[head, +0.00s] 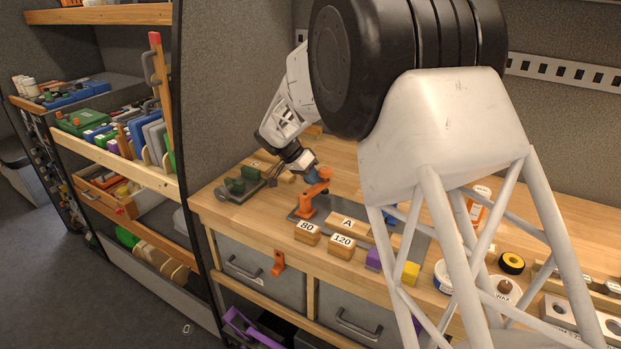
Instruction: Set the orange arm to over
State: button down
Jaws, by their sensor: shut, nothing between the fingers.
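The orange arm (309,200) stands on a dark metal plate (298,214) on the wooden bench, with its upper part bent toward the right. My gripper (313,174) is shut, with its tips close to the top of the orange arm. Whether they touch it, I cannot tell. My arm hides the right part of the plate and most of a blue part (397,214) there.
A green tool (240,183) lies left of the gripper. Wooden blocks marked 80 (307,233) and 120 (342,246), and a bar marked A (352,226), lie in front. Purple (373,259) and yellow (407,273) blocks are right. An orange hook (278,263) hangs at the bench front.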

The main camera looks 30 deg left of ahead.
aim_at(325, 183)
jog(key=d+m+g, duration=0.2)
jog(key=m, duration=0.1)
jog(key=shift+w+d+m+h, duration=0.15)
jog(key=shift+d+m+h, duration=0.15)
jog(key=shift+h, duration=0.1)
jog(key=shift+d+m+g, duration=0.65)
jog(key=shift+m+g, duration=0.05)
jog(key=shift+m, duration=0.2)
jog(key=d+m+g, duration=0.1)
jog(key=s+m, duration=0.1)
jog(key=shift+d+m+g, duration=0.4)
jog(key=d+m+g, duration=0.1)
jog(key=s+d+m+g+y, duration=0.1)
jog(key=m, duration=0.1)
jog(key=shift+s, duration=0.25)
jog(key=m, duration=0.1)
jog(key=s+d+m+g+y, duration=0.1)
jog(key=shift+s+m, duration=0.2)
jog(key=shift+m, duration=0.2)
jog(key=shift+s+d+m, duration=0.15)
jog(key=shift+m, duration=0.15)
jog(key=shift+s+d, duration=0.15)
jog(key=shift+s, duration=0.35)
